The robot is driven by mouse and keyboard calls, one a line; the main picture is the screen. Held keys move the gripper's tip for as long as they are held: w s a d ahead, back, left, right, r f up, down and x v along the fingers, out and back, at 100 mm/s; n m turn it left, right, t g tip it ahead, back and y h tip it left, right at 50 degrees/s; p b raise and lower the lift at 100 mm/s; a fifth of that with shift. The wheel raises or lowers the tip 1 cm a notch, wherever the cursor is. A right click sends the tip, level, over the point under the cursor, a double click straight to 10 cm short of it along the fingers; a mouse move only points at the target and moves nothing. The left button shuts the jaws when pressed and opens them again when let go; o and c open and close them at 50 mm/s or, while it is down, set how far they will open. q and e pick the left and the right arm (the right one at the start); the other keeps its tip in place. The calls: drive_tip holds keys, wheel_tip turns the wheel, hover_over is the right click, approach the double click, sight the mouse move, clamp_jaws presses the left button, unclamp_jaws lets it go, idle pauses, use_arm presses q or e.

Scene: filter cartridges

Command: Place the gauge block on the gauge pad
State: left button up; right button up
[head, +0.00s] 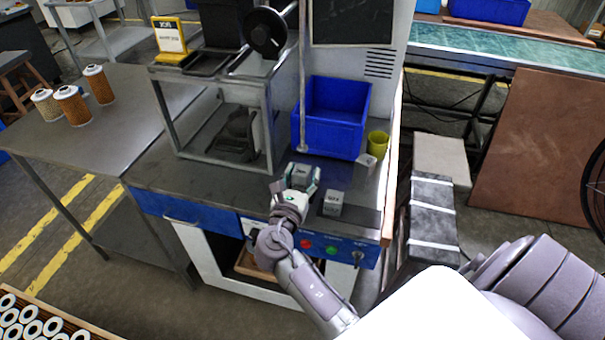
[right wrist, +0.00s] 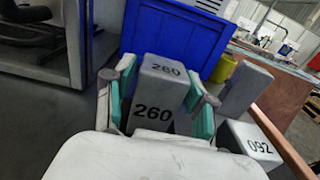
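A grey gauge block (right wrist: 152,112) marked 260 stands between the two teal-padded fingers of my right gripper (right wrist: 162,88) in the right wrist view. In the head view the block (head: 300,172) sits between the fingertips of my right gripper (head: 301,182), over the bench top. The pads are close to its sides on left and right; I cannot tell whether they press on it. A second light block (right wrist: 252,147), its number upside down, stands to the right; it also shows in the head view (head: 333,203). I cannot pick out the gauge pad for certain. My left gripper is not in view.
A blue bin (head: 332,115) and a yellow cup (head: 377,142) stand behind the gripper. A metal frame (head: 215,125) stands to the left. Filter cartridges (head: 72,105) stand on the left table. The bench's front left strip is clear.

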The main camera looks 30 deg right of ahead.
drive_tip(key=shift+o, duration=0.2)
drive_tip(key=shift+r, duration=0.15)
drive_tip(key=shift+s+a+r, duration=0.1)
drive_tip(key=shift+r, duration=0.05)
drive_tip(key=p+v, duration=0.3)
drive_tip(key=v, duration=0.9)
